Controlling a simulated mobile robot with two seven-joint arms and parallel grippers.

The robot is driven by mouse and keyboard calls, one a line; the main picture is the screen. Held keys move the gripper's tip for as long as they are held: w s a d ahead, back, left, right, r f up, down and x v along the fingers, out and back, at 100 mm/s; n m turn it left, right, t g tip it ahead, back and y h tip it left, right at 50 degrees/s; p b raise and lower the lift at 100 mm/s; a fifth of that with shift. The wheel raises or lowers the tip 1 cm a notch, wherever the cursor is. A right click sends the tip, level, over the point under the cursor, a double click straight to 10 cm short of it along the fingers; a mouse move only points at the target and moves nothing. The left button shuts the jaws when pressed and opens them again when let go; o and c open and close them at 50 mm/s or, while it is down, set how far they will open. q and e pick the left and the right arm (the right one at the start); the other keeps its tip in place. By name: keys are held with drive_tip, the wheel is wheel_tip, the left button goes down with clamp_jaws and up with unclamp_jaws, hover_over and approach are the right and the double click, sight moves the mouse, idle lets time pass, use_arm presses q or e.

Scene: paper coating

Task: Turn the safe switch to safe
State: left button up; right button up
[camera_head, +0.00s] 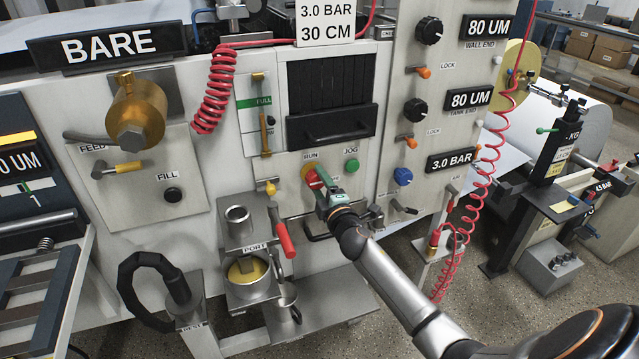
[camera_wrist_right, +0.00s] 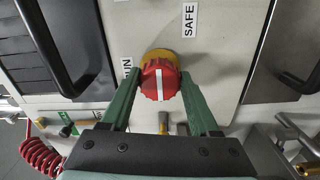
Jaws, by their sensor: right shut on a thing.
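The safe switch is a red ridged knob with a white line on a yellow ring. It shows in the right wrist view (camera_wrist_right: 160,80), and in the head view (camera_head: 311,176) it is partly hidden by my right gripper. The white line stands nearly upright in the wrist view. The RUN label (camera_wrist_right: 127,67) is left of the knob, and the SAFE label (camera_wrist_right: 190,20) is above it to the right. My right gripper (camera_head: 320,184) has its green fingers on both sides of the knob and is shut on it (camera_wrist_right: 160,86). My left gripper is not in view.
A green JOG button (camera_head: 351,165) is right of the switch. A drawer handle (camera_head: 336,122) projects above. A red-handled lever (camera_head: 284,238) and the metal PORT cup (camera_head: 247,284) are lower left. A red coiled hose (camera_head: 213,95) hangs at the left.

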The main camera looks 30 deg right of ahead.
drive_tip(key=shift+f, duration=0.1)
drive_tip(key=o, duration=1.4)
drive_tip(key=shift+s, duration=0.1)
drive_tip(key=v, duration=1.2)
drive_tip(key=shift+s, duration=0.25)
drive_tip(key=s+a+f+m+g+y+p, duration=0.2)
drive_tip(key=s+a+f+m, duration=0.2)
drive_tip(key=s+a+f, duration=0.2)
drive_tip(key=s+a+f+m+g+y+p, duration=0.1)
drive_tip(key=s+a+f+m+g+y, duration=0.1)
drive_tip(key=s+a+f, duration=0.4)
drive_tip(key=s+a+f+m+g+y+p, duration=0.2)
drive_tip(key=s+a+f+m+g, duration=0.2)
drive_tip(key=s, duration=0.5)
drive_tip(key=shift+s+a+f+m+y+p, duration=0.2)
drive_tip(key=shift+a+f+m, duration=0.3)
drive_tip(key=shift+a, duration=0.35)
drive_tip(key=shift+s+a+f+m+y+p, duration=0.1)
drive_tip(key=shift+a+f+m+y+p, duration=0.15)
drive_tip(key=shift+a+f, duration=0.5)
